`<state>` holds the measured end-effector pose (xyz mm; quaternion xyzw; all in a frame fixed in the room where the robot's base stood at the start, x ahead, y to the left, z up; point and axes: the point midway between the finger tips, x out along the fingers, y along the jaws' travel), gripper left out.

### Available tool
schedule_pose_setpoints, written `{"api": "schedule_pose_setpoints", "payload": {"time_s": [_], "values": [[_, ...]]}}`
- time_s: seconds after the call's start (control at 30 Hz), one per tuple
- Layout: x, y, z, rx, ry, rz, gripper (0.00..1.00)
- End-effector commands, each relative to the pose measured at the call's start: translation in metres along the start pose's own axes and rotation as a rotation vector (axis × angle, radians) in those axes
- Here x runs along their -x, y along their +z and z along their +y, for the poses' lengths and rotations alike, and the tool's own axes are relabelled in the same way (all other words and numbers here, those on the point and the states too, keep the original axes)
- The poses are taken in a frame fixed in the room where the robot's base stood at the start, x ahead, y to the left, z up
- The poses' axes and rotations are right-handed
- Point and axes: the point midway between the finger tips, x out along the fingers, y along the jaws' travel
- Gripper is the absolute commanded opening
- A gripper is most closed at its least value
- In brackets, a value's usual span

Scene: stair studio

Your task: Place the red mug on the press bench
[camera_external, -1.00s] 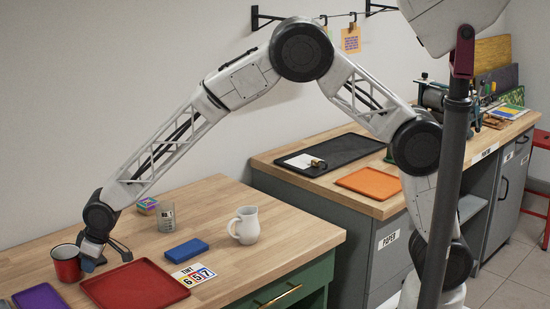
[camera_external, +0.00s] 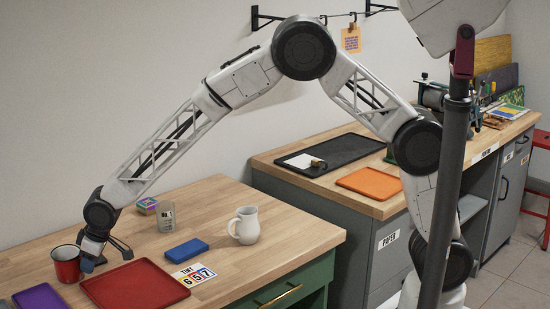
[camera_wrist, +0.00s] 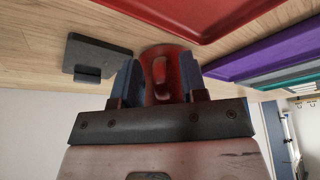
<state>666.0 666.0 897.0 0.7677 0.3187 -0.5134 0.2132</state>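The red mug (camera_external: 66,264) stands upright at the left of the wooden table, with a dark inside. My gripper (camera_external: 92,262) is low at its right side. In the wrist view my gripper (camera_wrist: 163,85) has its fingers apart, with the mug (camera_wrist: 165,58) and its handle between and just beyond them. Gaps show beside the handle; I cannot tell whether the fingers touch the mug's sides. The grey bench (camera_external: 290,200) at the back right carries a green and metal press (camera_external: 432,96).
A red tray (camera_external: 135,286) lies close to the mug, with a purple tray (camera_external: 40,297) in front. A blue block (camera_external: 186,250), number card (camera_external: 194,275), white pitcher (camera_external: 245,226) and grey cup (camera_external: 166,218) are nearby. The grey bench holds a black tray (camera_external: 350,147) and orange sheet (camera_external: 370,182).

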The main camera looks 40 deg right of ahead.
Motion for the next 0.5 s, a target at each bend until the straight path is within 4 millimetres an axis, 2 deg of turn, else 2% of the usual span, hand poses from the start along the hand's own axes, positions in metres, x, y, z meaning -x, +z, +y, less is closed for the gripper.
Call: {"api": "schedule_pose_setpoints", "payload": {"time_s": [0.27,0.5], "values": [[0.031,-0.001,0.000,0.000,0.000,0.002,0.39],[0.066,-0.001,0.000,0.000,0.000,0.003,0.39]]}}
